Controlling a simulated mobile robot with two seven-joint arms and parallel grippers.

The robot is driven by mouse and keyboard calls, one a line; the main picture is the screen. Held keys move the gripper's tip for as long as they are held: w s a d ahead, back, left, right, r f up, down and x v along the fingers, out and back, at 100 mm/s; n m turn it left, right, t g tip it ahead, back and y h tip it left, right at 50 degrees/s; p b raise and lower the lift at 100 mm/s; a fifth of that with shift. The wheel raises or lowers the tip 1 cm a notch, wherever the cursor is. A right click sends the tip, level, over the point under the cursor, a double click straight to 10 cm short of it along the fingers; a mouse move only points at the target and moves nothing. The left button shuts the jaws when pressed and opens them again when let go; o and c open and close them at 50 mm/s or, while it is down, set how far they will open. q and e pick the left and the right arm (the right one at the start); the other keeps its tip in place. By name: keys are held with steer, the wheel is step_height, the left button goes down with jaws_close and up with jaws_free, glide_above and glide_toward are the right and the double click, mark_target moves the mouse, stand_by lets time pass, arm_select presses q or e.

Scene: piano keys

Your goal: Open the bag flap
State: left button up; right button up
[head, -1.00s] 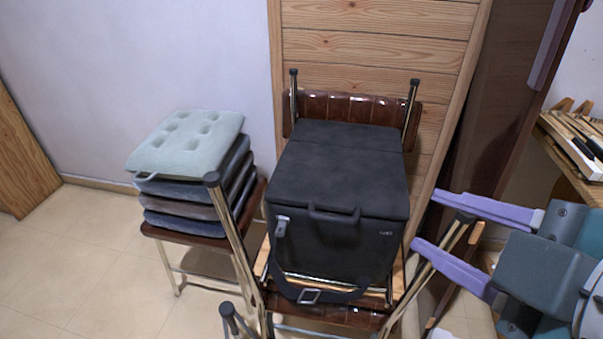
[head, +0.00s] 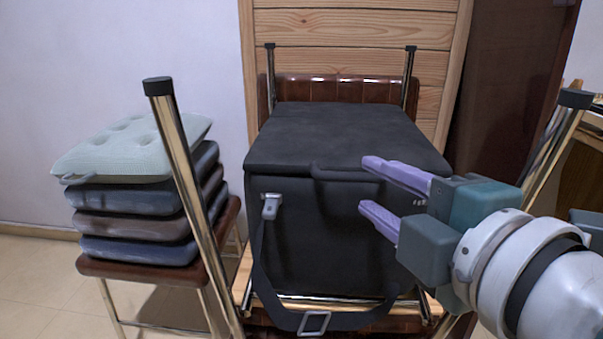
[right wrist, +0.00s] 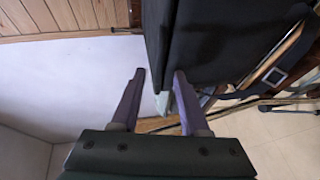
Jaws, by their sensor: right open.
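The black bag (head: 320,235) sits on a chair, with its flap (head: 345,135) lying closed over the top. A dark handle (head: 345,172) runs along the flap's front edge. My right gripper (head: 366,185) is open and empty in front of the bag's upper right, with one finger near the flap's front edge and the other lower. I cannot tell if it touches the bag. In the right wrist view the two purple fingers (right wrist: 160,75) stand apart, and the bag's dark side (right wrist: 225,45) is beyond the right finger. My left gripper is not in view.
Metal chair posts rise at the left (head: 180,170) and right (head: 560,130). A strap with a buckle (head: 314,322) hangs below the bag. Stacked cushions (head: 140,195) lie on a chair at left. A wooden panel (head: 350,35) stands behind.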

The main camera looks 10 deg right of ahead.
mark_target(356, 179)
steer(key=b+x, duration=0.1)
steer(key=x, duration=0.4)
steer(key=shift+w, duration=0.25)
jaws_close()
stand_by(1.2)
